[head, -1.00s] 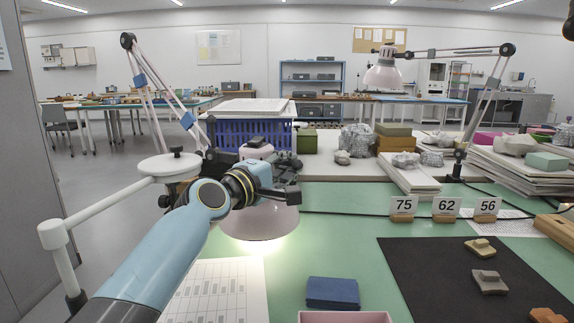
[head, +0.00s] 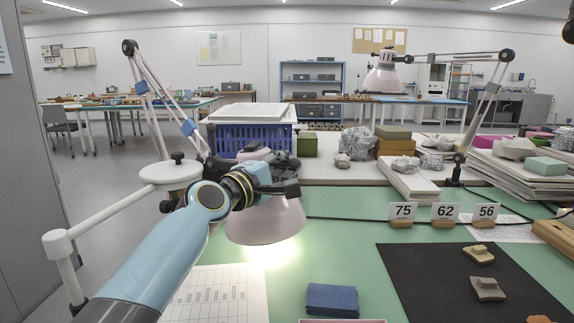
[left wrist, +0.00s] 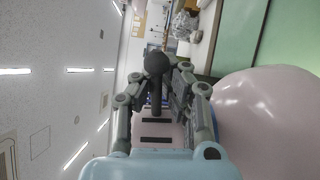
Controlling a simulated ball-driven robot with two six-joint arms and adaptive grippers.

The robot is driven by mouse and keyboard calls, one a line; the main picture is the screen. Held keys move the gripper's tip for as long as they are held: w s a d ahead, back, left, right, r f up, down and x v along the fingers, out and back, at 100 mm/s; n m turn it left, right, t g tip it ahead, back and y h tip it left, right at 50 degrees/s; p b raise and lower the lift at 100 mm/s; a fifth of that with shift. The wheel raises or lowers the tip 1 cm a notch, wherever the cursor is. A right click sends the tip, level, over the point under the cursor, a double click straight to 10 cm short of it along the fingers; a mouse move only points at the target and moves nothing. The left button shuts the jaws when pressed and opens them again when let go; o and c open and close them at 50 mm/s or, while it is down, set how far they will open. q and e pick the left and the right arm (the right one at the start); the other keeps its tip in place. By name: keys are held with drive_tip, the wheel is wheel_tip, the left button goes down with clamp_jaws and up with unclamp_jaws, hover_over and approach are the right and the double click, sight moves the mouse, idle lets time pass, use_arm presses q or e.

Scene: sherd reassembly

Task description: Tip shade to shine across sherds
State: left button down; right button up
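A pale pink lamp shade (head: 268,222) hangs over the green table at left centre, lit and slightly tilted. Its bright pool falls on the table just below it. My left gripper (head: 287,178) is at the top of the shade. In the left wrist view, its fingers (left wrist: 158,75) are on both sides of a dark round knob (left wrist: 155,63) and look closed on it; contact is partly hidden. The shade (left wrist: 265,120) fills the right there. Sherds lie on a black mat (head: 420,275): a tan one (head: 479,253), a grey one (head: 487,289) and an orange one (head: 540,320). My right gripper is out of view.
A printed sheet (head: 215,295) lies under my left arm. Number cards (head: 444,213) stand behind the mat. A second lamp (head: 385,78) hangs at back right. A blue crate (head: 225,140) stands behind the shade.

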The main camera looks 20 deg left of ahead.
use_arm(q)
drive_tip(key=a+r+n+p, duration=0.2)
drive_tip(key=r+n, duration=0.1)
drive_tip(key=a+r+n+t+y+p, duration=0.1)
drive_tip(key=a+r+n+p, duration=0.1)
drive_tip(key=r+n+p, duration=0.1)
drive_tip(key=a+r+n+p, duration=0.1)
drive_tip(key=r+n+p, duration=0.1)
drive_tip(key=r+n, duration=0.1)
drive_tip(key=shift+w+a+n+t, duration=0.3)
drive_tip(key=shift+w+a+n, duration=0.1)
drive_tip(key=shift+n, duration=0.4)
drive_tip(key=shift+w+a+r+n+y+p, duration=0.1)
drive_tip(key=shift+a+r+n+y+p, duration=0.2)
drive_tip(key=shift+a+n, duration=0.45)
drive_tip(key=shift+w+a+r+n+y+p, duration=0.15)
drive_tip(key=shift+a+n+y+p, duration=0.2)
drive_tip(key=shift+a+n, duration=0.4)
drive_tip(key=shift+s+d, duration=0.1)
drive_tip(key=c, duration=1.4)
unclamp_jaws()
drive_tip(key=shift+s, duration=0.1)
drive_tip(key=v, duration=1.1)
drive_tip(key=shift+s+f, duration=0.25)
drive_tip(key=shift+s, duration=0.1)
